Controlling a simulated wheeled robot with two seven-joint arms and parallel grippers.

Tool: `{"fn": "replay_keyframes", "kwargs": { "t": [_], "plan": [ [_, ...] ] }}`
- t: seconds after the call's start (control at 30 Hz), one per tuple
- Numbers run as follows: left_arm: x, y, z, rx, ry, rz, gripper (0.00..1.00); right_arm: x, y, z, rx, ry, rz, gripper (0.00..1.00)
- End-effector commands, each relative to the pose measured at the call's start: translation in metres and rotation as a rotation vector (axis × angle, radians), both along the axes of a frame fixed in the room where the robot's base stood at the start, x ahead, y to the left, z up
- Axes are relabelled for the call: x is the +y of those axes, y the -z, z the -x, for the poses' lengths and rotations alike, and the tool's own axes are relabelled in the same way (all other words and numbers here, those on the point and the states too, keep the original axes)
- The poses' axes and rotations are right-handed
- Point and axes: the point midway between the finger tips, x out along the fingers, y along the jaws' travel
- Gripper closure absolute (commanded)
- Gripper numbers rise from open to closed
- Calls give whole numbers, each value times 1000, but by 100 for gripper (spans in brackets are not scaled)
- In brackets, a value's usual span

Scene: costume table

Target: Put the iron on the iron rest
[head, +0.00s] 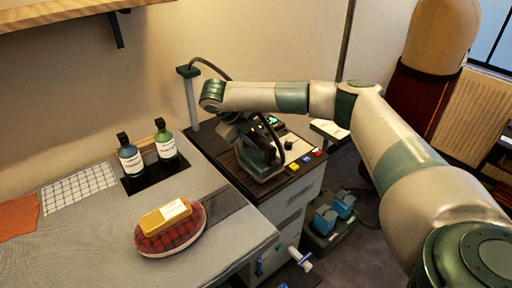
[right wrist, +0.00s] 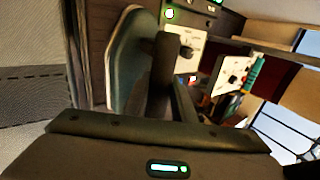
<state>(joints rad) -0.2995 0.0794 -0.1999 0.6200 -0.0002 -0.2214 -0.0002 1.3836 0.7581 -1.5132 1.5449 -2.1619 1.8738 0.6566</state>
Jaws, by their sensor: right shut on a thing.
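The iron (head: 262,164), dark with a pale-edged grey-green base, is at the dark top of the cabinet beside the grey table. My right gripper (head: 243,128) is shut on the iron's handle, partly hidden by my own wrist. In the right wrist view the iron's base (right wrist: 124,58) stands left of the dark handle between the fingers. The dark cabinet top (head: 225,160) lies under and around the iron. I cannot pick out a separate iron rest, and cannot tell whether the iron touches the surface. My left gripper is not in view.
A control panel (head: 298,147) with a knob and coloured buttons is right of the iron. A post (head: 191,100) with a cord stands behind. On the table are a tartan cushion (head: 170,236) bearing a yellow block (head: 166,216), and two bottles (head: 131,160). The table's front is clear.

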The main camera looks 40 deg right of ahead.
Motion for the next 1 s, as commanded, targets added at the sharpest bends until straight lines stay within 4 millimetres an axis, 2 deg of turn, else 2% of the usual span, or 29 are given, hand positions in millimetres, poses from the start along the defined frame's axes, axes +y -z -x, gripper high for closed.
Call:
{"fn": "replay_keyframes", "kwargs": {
  "t": [0.33, 0.8, 0.83, 0.87, 0.9, 1.0],
  "plan": [
    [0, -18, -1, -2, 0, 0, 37, 0, 30, 0, 0, 0, 2, 100],
    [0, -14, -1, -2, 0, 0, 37, 0, 37, 0, -1, 0, 1, 100],
    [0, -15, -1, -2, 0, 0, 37, 0, 37, 1, 1, 0, 0, 69],
    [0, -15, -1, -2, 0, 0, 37, 0, 37, 1, 1, 0, 0, 62],
    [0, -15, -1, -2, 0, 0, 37, 0, 37, 1, 1, 0, 0, 58],
    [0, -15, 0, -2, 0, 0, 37, 0, 37, 1, 1, 0, 0, 58]
  ]
}}
